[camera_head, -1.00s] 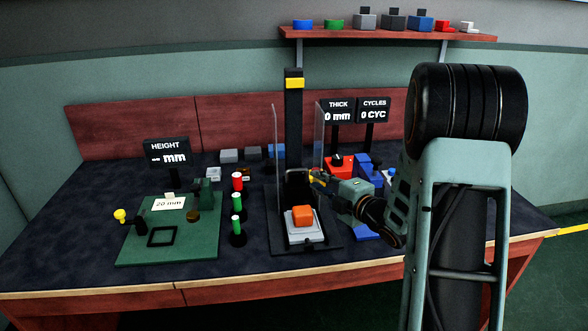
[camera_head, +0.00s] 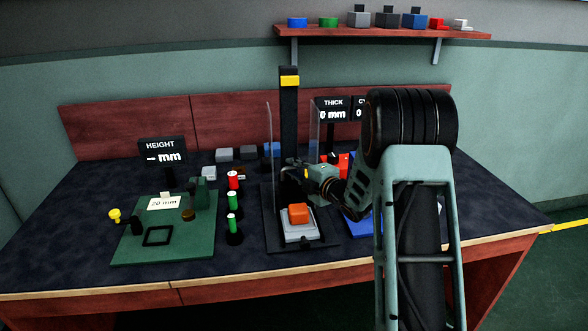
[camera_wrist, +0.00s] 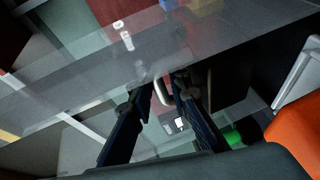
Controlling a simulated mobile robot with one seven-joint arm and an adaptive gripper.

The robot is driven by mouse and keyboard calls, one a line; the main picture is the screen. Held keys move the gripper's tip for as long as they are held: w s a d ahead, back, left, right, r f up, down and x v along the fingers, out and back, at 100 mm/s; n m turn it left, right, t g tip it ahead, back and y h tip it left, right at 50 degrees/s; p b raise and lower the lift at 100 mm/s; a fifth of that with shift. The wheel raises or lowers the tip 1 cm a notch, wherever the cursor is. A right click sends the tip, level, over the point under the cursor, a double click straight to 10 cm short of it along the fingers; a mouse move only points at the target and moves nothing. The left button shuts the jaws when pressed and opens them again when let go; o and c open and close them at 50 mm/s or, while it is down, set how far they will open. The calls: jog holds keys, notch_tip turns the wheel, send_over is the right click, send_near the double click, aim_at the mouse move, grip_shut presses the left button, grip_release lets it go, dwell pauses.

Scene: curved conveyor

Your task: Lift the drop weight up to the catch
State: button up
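The drop tower's black column (camera_head: 289,130) stands on the table with the yellow catch (camera_head: 290,81) near its top. The dark drop weight (camera_head: 289,174) looks low on the column, partly hidden by my gripper. An orange block (camera_head: 299,211) sits below it on a light grey pad (camera_head: 299,231); its orange edge also shows in the wrist view (camera_wrist: 297,125). My gripper (camera_head: 300,173) reaches in from the right at the weight's height. In the wrist view my gripper (camera_wrist: 157,88) has its fingers apart, with a pale curved handle (camera_wrist: 162,92) between them. Contact is unclear.
Clear shields (camera_head: 316,140) flank the column. Green and red cylinders (camera_head: 233,203) stand left of the tower, beside a green height station (camera_head: 160,248). A blue item (camera_head: 360,225) and a red item (camera_head: 342,160) are partly behind my arm. A shelf (camera_head: 385,31) hangs above.

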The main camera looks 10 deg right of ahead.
grip_shut()
jog(key=shift+r, duration=0.1)
